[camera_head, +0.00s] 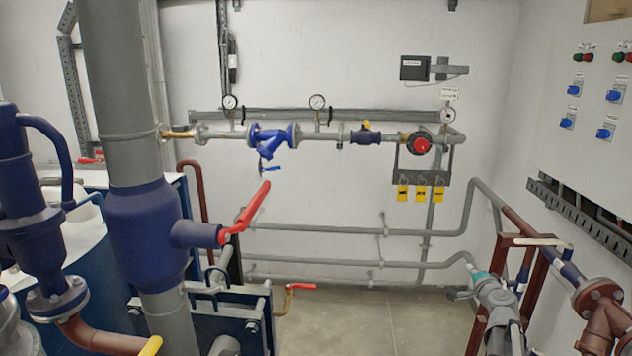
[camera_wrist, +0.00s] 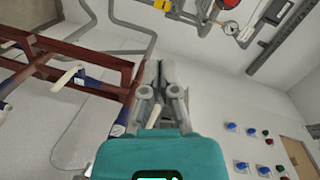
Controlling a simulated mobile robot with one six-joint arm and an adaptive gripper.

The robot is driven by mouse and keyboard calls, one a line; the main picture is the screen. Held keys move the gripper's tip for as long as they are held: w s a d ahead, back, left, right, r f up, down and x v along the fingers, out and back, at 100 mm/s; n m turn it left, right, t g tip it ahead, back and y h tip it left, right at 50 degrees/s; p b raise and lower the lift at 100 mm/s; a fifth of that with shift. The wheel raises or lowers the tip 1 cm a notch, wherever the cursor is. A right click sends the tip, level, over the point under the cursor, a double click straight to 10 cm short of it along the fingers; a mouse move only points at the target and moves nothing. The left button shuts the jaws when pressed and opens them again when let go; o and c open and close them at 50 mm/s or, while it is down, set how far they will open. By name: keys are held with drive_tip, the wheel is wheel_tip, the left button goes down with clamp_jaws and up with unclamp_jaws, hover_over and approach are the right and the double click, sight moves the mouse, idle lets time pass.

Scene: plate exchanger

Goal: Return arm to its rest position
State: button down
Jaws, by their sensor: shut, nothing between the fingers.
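My gripper (camera_wrist: 161,75) shows in the middle of the wrist view, grey, beyond a teal wrist housing. Its fingers are together with nothing seen between them. In the head view my arm is at the lower right, grey with a teal band, and my gripper (camera_head: 461,293) is small and partly hidden there. It appears close to the brown-red frame (camera_head: 487,300), but I cannot tell the exact gap.
A white control panel (camera_head: 570,150) with blue switches is on the right wall. Grey pipes (camera_head: 330,232) run along the back wall. A large blue valve with a red handle (camera_head: 245,212) stands at the left. Brown piping (camera_head: 600,300) is at the lower right. Bare floor (camera_head: 370,325) shows in the middle.

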drive_tip(key=s+a+f+n+g+y, duration=0.3)
drive_tip(key=a+f+n+g, duration=0.15)
drive_tip(key=a, duration=0.75)
drive_tip(key=s+a+f+n+g+y, duration=0.35)
drive_tip(key=a+f+n, duration=0.25)
drive_tip(key=a, duration=0.5)
drive_tip(key=s+a+f+n+g+h, duration=0.2)
drive_tip(key=s+a+g, duration=0.1)
drive_tip(key=s, duration=0.4)
drive_tip(key=s+a+f+n+g+h, duration=0.3)
drive_tip(key=s+a+g, duration=0.1)
drive_tip(key=s, duration=0.4)
drive_tip(key=shift+a+f+g, duration=0.2)
drive_tip(key=shift+g, duration=0.5)
